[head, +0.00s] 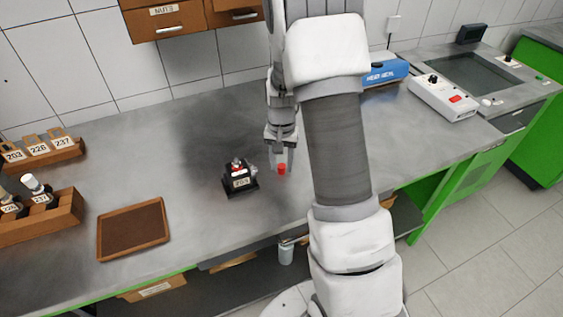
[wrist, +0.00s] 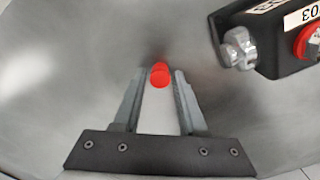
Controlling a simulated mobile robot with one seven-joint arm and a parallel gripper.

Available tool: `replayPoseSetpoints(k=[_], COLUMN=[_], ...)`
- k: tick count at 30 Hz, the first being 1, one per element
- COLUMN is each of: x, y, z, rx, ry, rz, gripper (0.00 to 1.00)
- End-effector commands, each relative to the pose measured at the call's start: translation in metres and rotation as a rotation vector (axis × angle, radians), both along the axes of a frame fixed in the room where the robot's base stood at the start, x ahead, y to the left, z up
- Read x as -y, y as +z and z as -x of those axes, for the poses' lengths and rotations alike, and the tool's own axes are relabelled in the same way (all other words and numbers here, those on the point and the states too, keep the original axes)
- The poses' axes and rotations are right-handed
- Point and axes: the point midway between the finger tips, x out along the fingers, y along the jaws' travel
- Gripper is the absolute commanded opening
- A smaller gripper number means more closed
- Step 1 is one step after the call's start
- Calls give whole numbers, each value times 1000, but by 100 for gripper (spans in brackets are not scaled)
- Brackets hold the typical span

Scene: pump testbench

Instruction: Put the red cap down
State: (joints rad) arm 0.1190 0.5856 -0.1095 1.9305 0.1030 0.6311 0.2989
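The red cap (wrist: 160,75) is a small red cylinder between my two fingertips, seen in the wrist view. My gripper (wrist: 160,78) is closed in around it, with a finger on either side. In the head view the red cap (head: 281,169) shows at the fingertips of my gripper (head: 282,163), low over the grey bench (head: 190,250), just right of the black pump unit (head: 240,178). A faint red reflection lies beside the cap in the wrist view. I cannot tell whether the cap touches the bench.
The pump unit also shows at upper right in the wrist view (wrist: 265,45). A brown tray (head: 133,231) and wooden racks of labelled bottles (head: 40,215) are at left. A blue box (head: 385,72) and white control box (head: 442,97) are at back right.

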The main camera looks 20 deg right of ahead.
Motion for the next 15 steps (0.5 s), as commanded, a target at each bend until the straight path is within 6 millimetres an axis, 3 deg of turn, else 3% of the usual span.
replayPoseSetpoints(k=[3, 11, 15], x=[0, 0, 0], y=[0, 1, 11], z=[0, 0, -1], rx=[0, 0, 3], ry=[0, 0, 1], rz=[0, 0, 1], gripper=[59, 59, 59])
